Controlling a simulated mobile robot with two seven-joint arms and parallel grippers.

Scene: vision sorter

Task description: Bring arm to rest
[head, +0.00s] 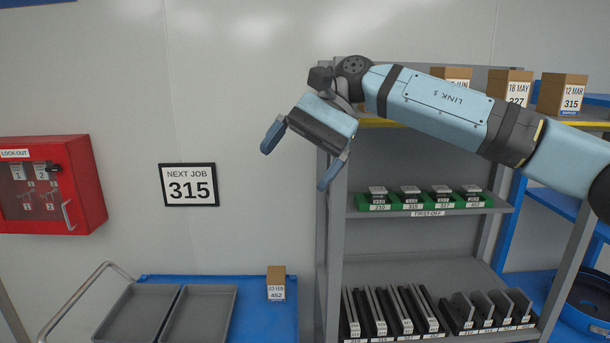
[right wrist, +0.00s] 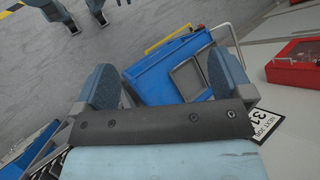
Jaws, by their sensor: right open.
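My right arm reaches in from the right in the head view, light blue with dark bands, in front of the grey shelf unit (head: 335,230). Its right gripper (head: 302,162) hangs in the air to the left of the shelf's upper part, fingers apart and pointing down and left. Nothing is between the fingers. In the right wrist view the gripper (right wrist: 162,85) also shows two spread blue fingers, with the blue cart (right wrist: 150,80) beyond them. My left gripper is not in the head view.
A blue cart (head: 258,325) with grey trays (head: 212,288) and a small box (head: 276,278) stands below. The shelf holds green first-off holders (head: 428,208), dark slotted racks and boxes (head: 562,92). A red lockout cabinet (head: 88,185) and a "NEXT JOB 315" sign (head: 188,173) hang on the wall.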

